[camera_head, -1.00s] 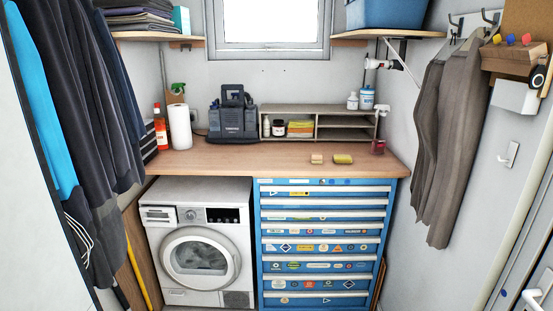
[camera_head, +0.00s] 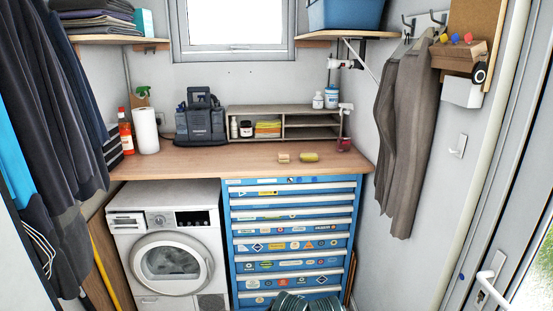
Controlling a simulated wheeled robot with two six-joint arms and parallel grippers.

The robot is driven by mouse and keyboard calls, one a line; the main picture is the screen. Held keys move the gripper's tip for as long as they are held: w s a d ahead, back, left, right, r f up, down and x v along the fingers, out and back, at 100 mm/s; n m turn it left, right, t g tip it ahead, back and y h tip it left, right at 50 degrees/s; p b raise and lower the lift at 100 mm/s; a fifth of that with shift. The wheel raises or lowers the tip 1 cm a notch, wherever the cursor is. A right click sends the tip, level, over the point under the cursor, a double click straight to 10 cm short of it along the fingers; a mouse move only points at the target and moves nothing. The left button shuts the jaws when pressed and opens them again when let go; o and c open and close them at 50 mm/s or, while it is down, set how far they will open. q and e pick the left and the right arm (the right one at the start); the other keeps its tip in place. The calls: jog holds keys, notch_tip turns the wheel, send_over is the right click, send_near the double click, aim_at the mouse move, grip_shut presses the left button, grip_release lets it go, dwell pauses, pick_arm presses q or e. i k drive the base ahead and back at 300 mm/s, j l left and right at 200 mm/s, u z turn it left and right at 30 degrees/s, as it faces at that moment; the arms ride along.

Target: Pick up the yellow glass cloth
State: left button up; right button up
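A folded yellow cloth (camera_head: 268,128) lies in the left compartment of the low grey shelf unit (camera_head: 298,108) on the worktop, on or among other folded cloths. It is small in the view, so I cannot tell the layers apart. A yellow sponge-like piece (camera_head: 310,157) and a beige block (camera_head: 284,158) lie on the worktop in front of the unit. Neither of my grippers can be made out in the head view.
The wooden worktop (camera_head: 215,160) spans a washing machine (camera_head: 168,258) and a blue drawer chest (camera_head: 290,222). A black case (camera_head: 200,122), paper roll (camera_head: 145,130) and red bottle (camera_head: 126,135) stand left. Dark ribbed shapes (camera_head: 290,302), unclear, show at the bottom edge. Clothes hang on both sides.

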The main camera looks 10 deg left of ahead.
aim_at(303, 157)
jog(key=z, duration=1.5)
jog(key=u, duration=1.55)
jog(key=i+j, duration=0.3)
jog(key=i, duration=0.2)
jog(key=i+j+u, duration=0.1)
jog(key=i+j, duration=0.2)
jog(key=i, duration=0.2)
jog(key=i+j, duration=0.3)
jog(key=i, duration=0.25)
jog(key=i+j+u, duration=0.1)
jog(key=i+j, duration=0.15)
jog(key=i, duration=0.25)
